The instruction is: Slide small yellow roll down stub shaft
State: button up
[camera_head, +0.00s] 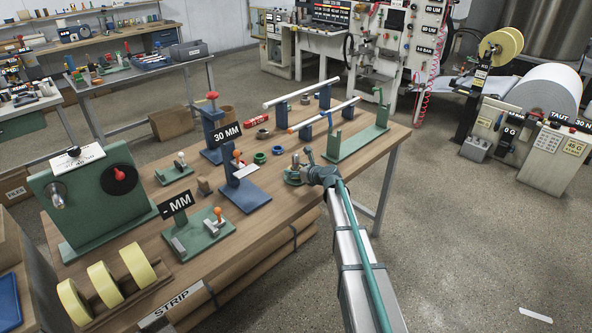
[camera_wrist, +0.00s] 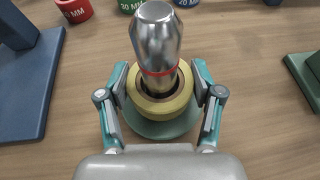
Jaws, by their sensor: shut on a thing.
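The small yellow roll (camera_wrist: 160,109) sits around the stub shaft (camera_wrist: 157,42) in the wrist view. The shaft is a bright metal post with a rounded top and a red ring line just above the roll. A round green base (camera_wrist: 160,130) shows under the roll; whether the roll touches it I cannot tell. My gripper (camera_wrist: 160,88) is shut on the roll, one finger on each side. In the head view, my gripper (camera_head: 308,174) is low over the table's right part; the roll is not clear there.
A blue plate (camera_wrist: 30,95) lies left of my gripper, with a green stand edge (camera_wrist: 308,75) at right. Red (camera_wrist: 74,9), green and blue rings lie beyond the shaft. Larger yellow rolls (camera_head: 105,283) sit on a rack at the table's near left. White rods (camera_head: 325,115) rest on posts behind.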

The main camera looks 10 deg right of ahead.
jog(key=shift+f, duration=0.4)
jog(key=o, duration=1.2)
jog(key=shift+s+r, duration=0.1)
jog(key=shift+s, duration=0.05)
jog(key=v, duration=1.1)
jog(key=shift+s+d+r, duration=0.1)
jog(key=shift+s+d, duration=0.2)
